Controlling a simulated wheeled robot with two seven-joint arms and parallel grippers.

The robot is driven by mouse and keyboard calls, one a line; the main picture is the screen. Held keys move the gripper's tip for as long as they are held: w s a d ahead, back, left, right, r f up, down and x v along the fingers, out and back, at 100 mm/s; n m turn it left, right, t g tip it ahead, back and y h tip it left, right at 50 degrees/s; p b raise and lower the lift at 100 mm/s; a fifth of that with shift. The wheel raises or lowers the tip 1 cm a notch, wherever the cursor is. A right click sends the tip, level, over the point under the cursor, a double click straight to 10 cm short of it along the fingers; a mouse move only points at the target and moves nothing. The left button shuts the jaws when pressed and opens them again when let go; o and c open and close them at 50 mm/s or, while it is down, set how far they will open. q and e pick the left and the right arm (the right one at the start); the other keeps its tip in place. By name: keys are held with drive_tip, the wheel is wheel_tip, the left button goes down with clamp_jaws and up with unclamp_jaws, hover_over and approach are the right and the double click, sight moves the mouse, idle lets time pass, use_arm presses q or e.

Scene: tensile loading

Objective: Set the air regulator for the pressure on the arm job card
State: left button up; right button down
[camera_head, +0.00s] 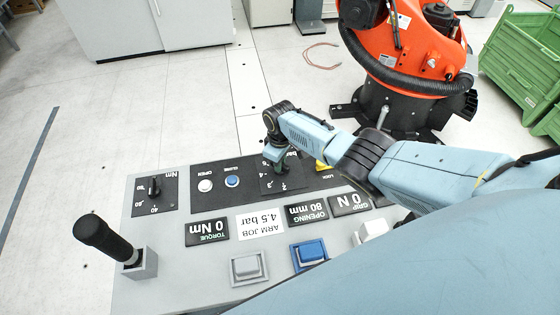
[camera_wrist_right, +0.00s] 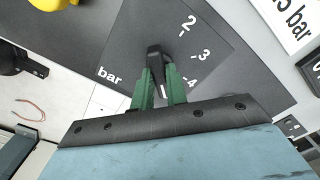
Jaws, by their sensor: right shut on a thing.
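The arm job card (camera_head: 261,222) is a white label on the grey console in the head view, printed upside down there: ARM JOB 4.5 bar. The air regulator dial (camera_head: 288,182) is a dark plate marked bar, partly covered by my right gripper (camera_head: 277,158). In the right wrist view, the dial plate (camera_wrist_right: 215,85) shows 2, 3 and 4 beside a black knob (camera_wrist_right: 155,62). The green fingers of my right gripper (camera_wrist_right: 159,88) are shut on this knob. A white mark shows on the knob between the fingers; its exact reading cannot be told. My left gripper is out of view.
Left of the regulator are a blue button (camera_head: 232,181), a white button (camera_head: 205,185) and an Nm knob (camera_head: 154,187). A black-handled lever (camera_head: 104,240) rises at the console's left. A yellow part (camera_head: 322,165) sits right of the dial. An orange robot (camera_head: 410,60) stands behind.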

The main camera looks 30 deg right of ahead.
drive_tip(key=shift+d, duration=0.1)
drive_tip(key=c, duration=1.4)
unclamp_jaws()
drive_tip(key=shift+r, duration=0.1)
drive_tip(key=shift+r, duration=0.35)
wheel_tip(320, 180, up, 13)
drive_tip(key=p, duration=0.4)
drive_tip(key=shift+f, duration=0.2)
drive_tip(key=shift+s+f, duration=0.1)
